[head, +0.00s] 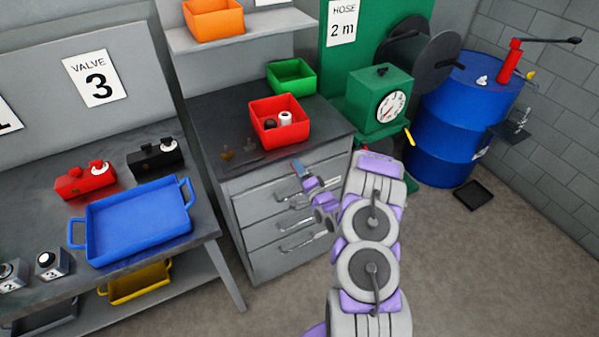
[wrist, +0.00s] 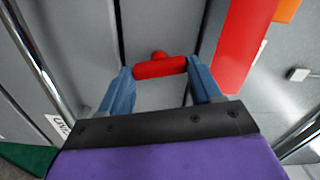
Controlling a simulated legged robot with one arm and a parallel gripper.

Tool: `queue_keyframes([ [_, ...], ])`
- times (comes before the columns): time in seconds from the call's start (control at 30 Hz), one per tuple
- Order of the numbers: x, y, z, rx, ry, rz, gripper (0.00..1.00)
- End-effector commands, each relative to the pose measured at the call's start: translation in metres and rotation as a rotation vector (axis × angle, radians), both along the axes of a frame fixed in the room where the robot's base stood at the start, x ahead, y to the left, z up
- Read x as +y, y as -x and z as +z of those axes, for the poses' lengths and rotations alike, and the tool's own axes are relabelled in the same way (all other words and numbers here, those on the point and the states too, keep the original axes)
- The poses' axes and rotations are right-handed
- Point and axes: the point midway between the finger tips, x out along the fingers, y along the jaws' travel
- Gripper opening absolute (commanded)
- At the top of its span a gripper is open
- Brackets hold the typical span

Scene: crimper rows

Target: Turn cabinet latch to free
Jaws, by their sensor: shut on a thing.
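The grey drawer cabinet (head: 243,213) stands in the middle of the head view. Its red latch (wrist: 160,67) shows in the wrist view as a short bar with a round knob, lying across between my fingers. My gripper (wrist: 160,72) has blue fingers and is shut on the latch, one finger at each end of the bar. In the head view my gripper (head: 297,167) is at the cabinet's front near the top drawer. There the latch is mostly hidden by my gripper.
Metal drawer handles (head: 297,240) stick out below my gripper. A red bin (head: 280,132) and a green bin (head: 291,77) stand on the cabinet top. A bench with a blue tray (head: 137,222) is at left. A blue drum (head: 455,120) stands at right.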

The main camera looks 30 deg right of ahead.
Motion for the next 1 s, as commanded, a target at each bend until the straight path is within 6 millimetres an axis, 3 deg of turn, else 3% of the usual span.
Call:
queue_keyframes([
  [0.4, -0.0022, 0.0007, -0.0039, 0.012, -0.22, -0.006, 0.33],
  [1.0, -0.0024, 0.0009, -0.0052, 0.017, -0.264, -0.007, 0.33],
])
